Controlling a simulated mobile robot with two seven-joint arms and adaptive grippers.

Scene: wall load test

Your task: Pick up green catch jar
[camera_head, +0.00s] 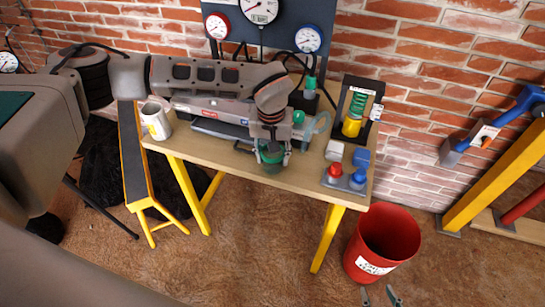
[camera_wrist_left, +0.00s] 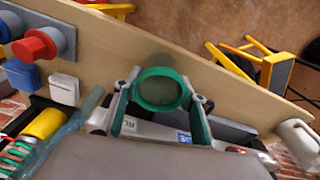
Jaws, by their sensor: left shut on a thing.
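The green catch jar (camera_head: 271,158) is at the front edge of the workbench in the head view. In the left wrist view the jar (camera_wrist_left: 160,73) shows as a green ring around a dull, see-through middle. My left gripper (camera_head: 271,148) reaches down over the bench and is shut on the jar, with a finger on either side; its fingers also show in the left wrist view (camera_wrist_left: 160,100). I cannot tell whether the jar touches the bench. My right gripper (camera_head: 380,297) shows only as two separated fingertips at the bottom edge, open and empty.
The workbench (camera_head: 310,178) also bears a white mug (camera_head: 155,120), a green spring in a black frame (camera_head: 357,105) and a block with red and blue knobs (camera_head: 347,178). Gauges (camera_head: 308,39) stand behind. A red bin (camera_head: 381,240) stands on the floor at right.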

